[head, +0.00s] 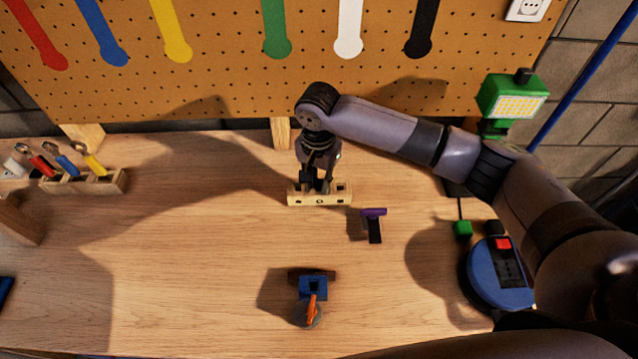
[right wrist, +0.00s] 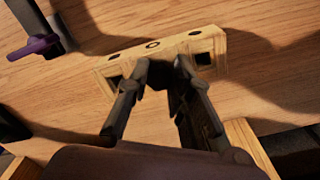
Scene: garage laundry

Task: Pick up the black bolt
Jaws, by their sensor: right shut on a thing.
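A pale wooden block with holes (head: 334,198) lies on the workbench below the pegboard. It also shows in the right wrist view (right wrist: 205,45). My right gripper (head: 320,180) points down at the block, with its fingertips at the block's near side in the wrist view (right wrist: 165,68). It is shut on a small dark thing (right wrist: 162,76), which looks like the black bolt. The fingers hide most of the bolt, and I cannot tell whether it still sits in the block. My left gripper is out of view.
A purple-and-black tool (head: 374,225) lies right of the block. A blue clamp-like tool with an orange handle (head: 313,288) stands nearer. A blue round device (head: 485,284) and a green lamp (head: 511,98) are at right. The left-middle bench is clear.

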